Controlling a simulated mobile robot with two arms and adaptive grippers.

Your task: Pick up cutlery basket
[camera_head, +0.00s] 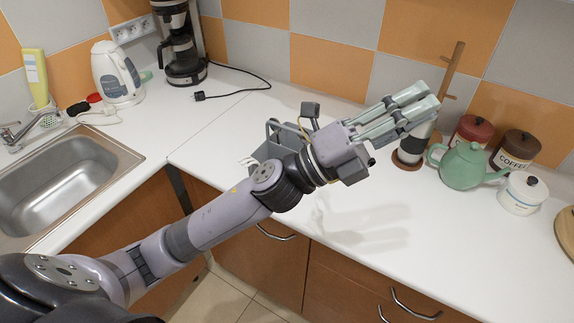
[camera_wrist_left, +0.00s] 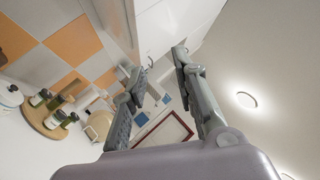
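A grey basket-like holder (camera_head: 268,150) stands on the white counter, mostly hidden behind my left wrist in the head view. Thin white ends show at its left side. It looks like the cutlery basket, but I cannot make out its full shape. My left gripper (camera_head: 424,102) is raised above the counter, to the right of the holder, pointing right and away from it. In the left wrist view its two fingers (camera_wrist_left: 165,55) are apart with nothing between them. The basket does not show clearly in that view. My right gripper is not in view.
A green teapot (camera_head: 462,165), a white jar (camera_head: 522,193), red (camera_head: 471,133) and brown (camera_head: 515,150) canisters and a wooden-handled item (camera_head: 450,72) stand right of the gripper. A coffee maker (camera_head: 184,50), kettle (camera_head: 116,73) and sink (camera_head: 68,178) are left. The front counter (camera_head: 370,225) is clear.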

